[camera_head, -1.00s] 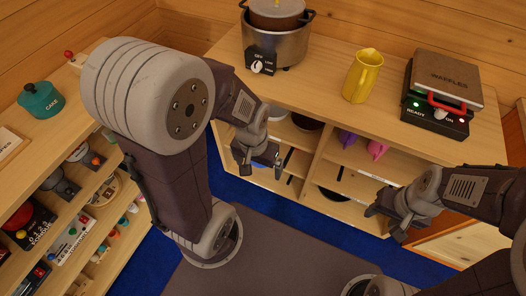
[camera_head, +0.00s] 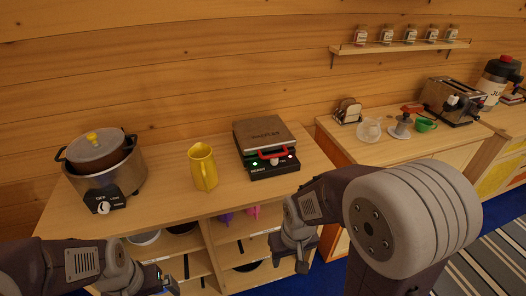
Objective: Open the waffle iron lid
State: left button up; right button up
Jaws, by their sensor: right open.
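The waffle iron (camera_head: 258,168) stands on the wooden counter, black below with a flat grey-brown lid (camera_head: 263,133) marked "WAFFLES". The lid lies shut. A red handle (camera_head: 277,153) runs along its front edge, above a panel with green and red lights. My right gripper (camera_head: 289,258) is open and empty, pointing down in front of the shelf unit, below and to the right of the waffle iron and clear of it. My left gripper (camera_head: 165,287) is at the bottom edge, far from the waffle iron; its fingers are small and partly cut off.
A yellow pitcher (camera_head: 203,168) stands just left of the waffle iron. A cooker (camera_head: 110,180) with a pot in it is further left. Counter in front of the iron is clear.

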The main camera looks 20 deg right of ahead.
aim_at(258, 136)
jog(key=z, duration=0.65)
jog(key=k+l+u, duration=0.15)
jog(key=l, duration=0.15)
jog(key=j+z, duration=0.25)
jog(key=j, duration=0.3)
jog(key=j+z, duration=0.25)
jog(key=j, duration=0.25)
